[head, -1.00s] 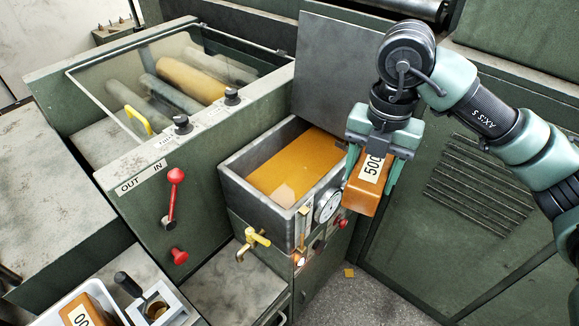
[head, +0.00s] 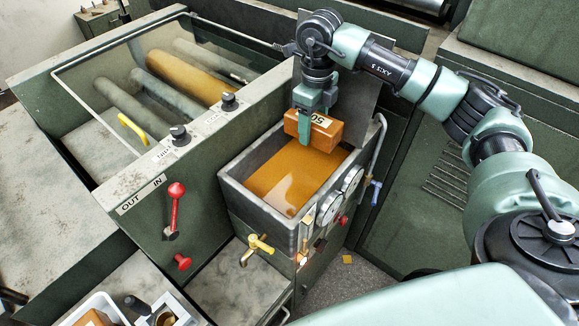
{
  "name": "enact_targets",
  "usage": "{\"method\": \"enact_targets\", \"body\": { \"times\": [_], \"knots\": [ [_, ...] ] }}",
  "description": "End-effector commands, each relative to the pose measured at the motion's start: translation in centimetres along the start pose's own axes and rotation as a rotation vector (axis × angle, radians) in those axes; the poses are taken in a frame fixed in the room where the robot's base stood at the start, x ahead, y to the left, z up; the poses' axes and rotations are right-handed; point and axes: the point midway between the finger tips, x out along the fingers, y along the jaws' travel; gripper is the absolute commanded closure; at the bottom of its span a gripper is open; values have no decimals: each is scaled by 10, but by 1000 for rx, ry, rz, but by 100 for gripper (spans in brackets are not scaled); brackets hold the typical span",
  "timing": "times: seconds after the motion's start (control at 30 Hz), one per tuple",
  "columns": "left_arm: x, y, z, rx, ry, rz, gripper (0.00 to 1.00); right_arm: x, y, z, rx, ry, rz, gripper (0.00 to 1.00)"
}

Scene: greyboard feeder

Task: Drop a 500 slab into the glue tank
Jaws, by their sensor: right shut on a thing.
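An orange-brown slab (head: 327,132) with a white label, partly hidden and reading about "50", is held by my right gripper (head: 304,122). The gripper is shut on it, with a finger down its near side. The slab hangs above the back part of the glue tank (head: 235,187), a grey open box. Amber glue (head: 287,178) with a glossy surface lies in the tank, its level below the rim. The slab appears clear of the glue. My left gripper is out of view.
A grey raised lid (head: 357,95) stands behind the tank. Gauges (head: 329,209), a brass tap (head: 257,246) and a red lever (head: 174,205) are on the fronts. A white tray (head: 97,304) with another orange slab (head: 94,318) is at bottom left.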

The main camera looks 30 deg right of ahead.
Motion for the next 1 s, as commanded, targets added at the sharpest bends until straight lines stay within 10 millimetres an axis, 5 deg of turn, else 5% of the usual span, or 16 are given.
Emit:
{"method": "enact_targets", "body": {
  "times": [0.5,0.87,0.9,1.0],
  "knots": [
    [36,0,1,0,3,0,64,52,0,0,1,-2,0,100],
    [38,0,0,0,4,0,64,56,0,0,1,-2,0,100],
    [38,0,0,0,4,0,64,56,0,0,1,-2,0,41],
    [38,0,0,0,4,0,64,56,0,0,1,-1,0,18]
  ]
}}
